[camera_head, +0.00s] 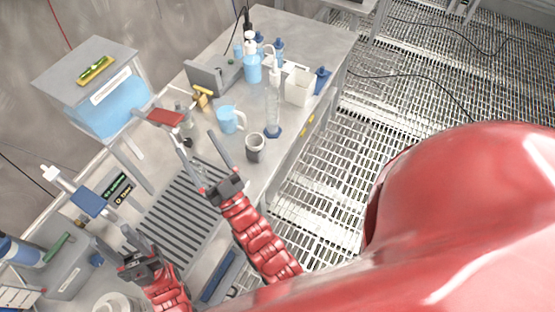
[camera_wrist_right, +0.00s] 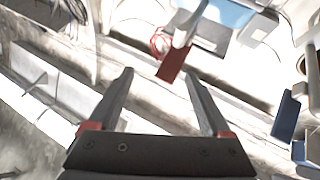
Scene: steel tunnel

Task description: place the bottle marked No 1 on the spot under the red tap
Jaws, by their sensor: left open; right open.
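The red tap handle (camera_head: 166,117) sticks out beside a tank with blue liquid; the red plate also shows in the right wrist view (camera_wrist_right: 171,64), beyond my fingertips. My right gripper (camera_head: 197,140) is open and empty over the bench, just right of the red tap in the head view. My left gripper (camera_head: 114,240) is open and empty, low over the near left of the bench. A small clear bottle-like thing (camera_head: 182,113) stands behind the red handle, partly hidden. I cannot read a No 1 mark on any bottle. The spot under the tap cannot be made out.
The tank (camera_head: 120,105) stands at the left. A slatted drain (camera_head: 180,220) lies between my arms.

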